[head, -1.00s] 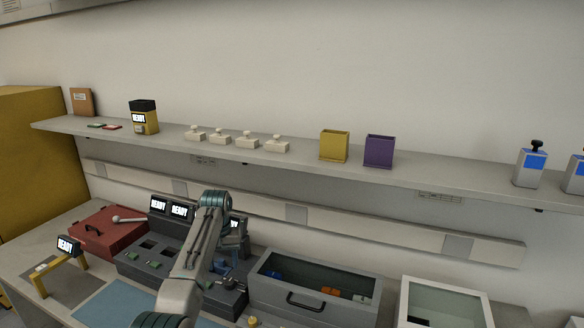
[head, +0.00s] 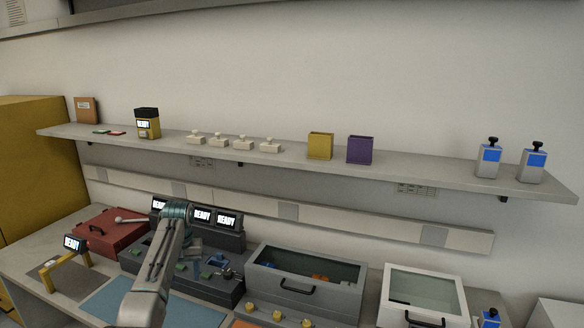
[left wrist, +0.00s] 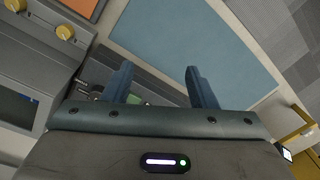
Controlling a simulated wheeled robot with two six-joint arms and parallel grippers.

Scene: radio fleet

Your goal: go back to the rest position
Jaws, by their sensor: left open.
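My left arm (head: 160,265) comes in from the bottom of the head view, its bend standing in front of the dark grey unit with READY screens (head: 228,222). In the left wrist view my left gripper (left wrist: 157,77) is open, with nothing between its two blue fingers. It is above the bench, over the edge between the dark grey unit and the blue mat (left wrist: 200,40). In the head view the arm hides part of the unit, and the gripper is hard to make out. My right gripper is not in view.
A grey bin with a clear lid (head: 262,290) and a white box (head: 375,300) stand to the right. A red case (head: 100,240) and a yellow stand (head: 50,278) are to the left. A shelf (head: 420,176) above holds cups and bottles.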

